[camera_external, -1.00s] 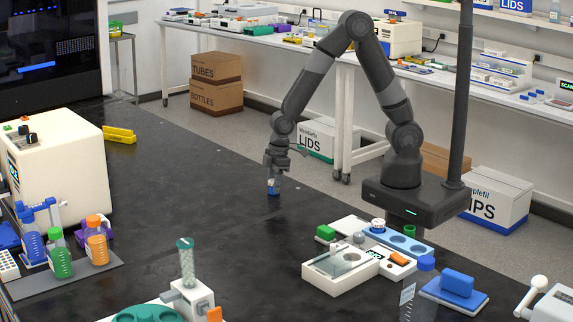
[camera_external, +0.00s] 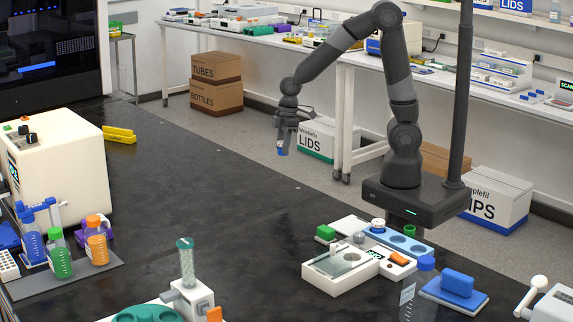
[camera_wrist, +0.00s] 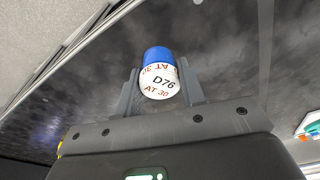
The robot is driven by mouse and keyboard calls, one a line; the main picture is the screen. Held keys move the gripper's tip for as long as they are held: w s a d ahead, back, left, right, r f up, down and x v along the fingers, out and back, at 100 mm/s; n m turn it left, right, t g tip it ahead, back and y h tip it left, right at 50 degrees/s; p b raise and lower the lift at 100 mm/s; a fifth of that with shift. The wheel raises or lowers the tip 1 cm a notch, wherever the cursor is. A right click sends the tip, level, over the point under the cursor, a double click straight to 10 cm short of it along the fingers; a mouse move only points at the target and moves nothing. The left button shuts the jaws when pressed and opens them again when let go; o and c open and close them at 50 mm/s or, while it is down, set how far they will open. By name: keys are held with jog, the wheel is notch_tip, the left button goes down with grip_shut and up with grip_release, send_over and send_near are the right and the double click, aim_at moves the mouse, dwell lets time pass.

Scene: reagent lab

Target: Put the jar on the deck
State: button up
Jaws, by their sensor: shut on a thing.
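The jar (camera_external: 282,149) is small, with a blue part and a white label. Nothing in view is marked as the deck. A white tray-like unit (camera_external: 325,281) and a blue plate with round wells (camera_external: 427,247) stand on the bench at front right.
The middle of the black bench (camera_external: 190,190) is clear. A bottle with a blue cap (camera_external: 426,264) and a blue block (camera_external: 457,283) stand at front right. Capped bottles (camera_external: 97,247) and a cream machine (camera_external: 60,165) stand at left. A white device with a tube (camera_external: 188,296) stands in front.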

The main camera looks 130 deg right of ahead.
jog(key=shift+s+d+r, duration=0.35)
jog(key=shift+s+r, duration=0.05)
jog(key=shift+s, duration=0.2)
jog(key=w+a+f+n, duration=0.1)
jog(key=w+a+f, duration=0.1)
jog(key=w+a, duration=0.5)
jog(key=w+a+f+n, duration=0.1)
jog(key=w+a+f, duration=0.2)
jog(key=w+a, duration=0.4)
jog(key=w+a+f+n, duration=0.1)
jog(key=w+a, duration=0.5)
jog(key=a, duration=0.8)
jog(key=shift+w+a+f, duration=0.25)
jog(key=shift+w+f, duration=0.15)
jog(key=shift+f, duration=0.25)
